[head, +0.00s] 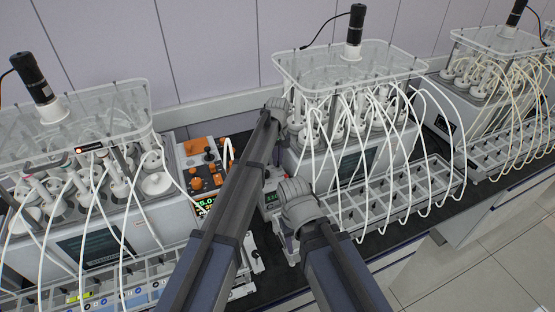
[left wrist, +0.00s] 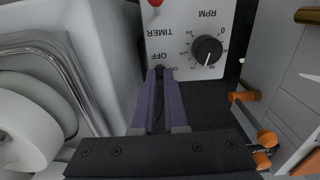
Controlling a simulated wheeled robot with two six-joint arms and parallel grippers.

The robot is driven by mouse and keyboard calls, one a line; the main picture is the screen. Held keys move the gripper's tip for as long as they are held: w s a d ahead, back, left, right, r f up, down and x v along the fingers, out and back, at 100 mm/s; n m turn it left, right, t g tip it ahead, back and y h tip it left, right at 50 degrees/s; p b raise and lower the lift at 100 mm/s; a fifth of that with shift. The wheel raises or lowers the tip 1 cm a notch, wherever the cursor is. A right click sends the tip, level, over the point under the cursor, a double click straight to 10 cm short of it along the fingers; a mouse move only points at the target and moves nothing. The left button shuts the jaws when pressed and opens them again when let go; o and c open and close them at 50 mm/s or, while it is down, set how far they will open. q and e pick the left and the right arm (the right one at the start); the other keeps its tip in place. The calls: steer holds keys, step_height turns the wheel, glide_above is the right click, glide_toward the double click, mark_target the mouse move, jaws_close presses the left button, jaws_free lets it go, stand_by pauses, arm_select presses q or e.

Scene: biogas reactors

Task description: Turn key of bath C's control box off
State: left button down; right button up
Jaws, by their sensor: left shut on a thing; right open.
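In the left wrist view, a pale control box (left wrist: 190,30) fills the top, with its lettering upside down. It has a black RPM knob (left wrist: 207,50), a red lamp or button (left wrist: 155,3), and OFF and ON marks. My left gripper (left wrist: 159,84) is shut on the dark key (left wrist: 159,70) beside these marks. The key is mostly hidden between the fingers, so its angle cannot be told. In the head view my left arm hides those fingertips. My right gripper (head: 287,245) is open, lower down near a small green display (head: 272,197); its fingers are partly hidden.
Bath units with white tubes and clear lids stand at left (head: 90,220), centre (head: 345,165) and right (head: 490,85). A box with orange fittings (head: 207,165) is left of my left arm. Grey racks (head: 420,195) line the black bench front.

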arm_select(q)
steer(key=c, duration=1)
jaws_free()
steer(key=shift+o, duration=0.2)
steer(key=shift+r, duration=0.1)
step_height(320, 180, up, 8)
steer(key=p, duration=0.8)
steer(key=shift+f, duration=0.25)
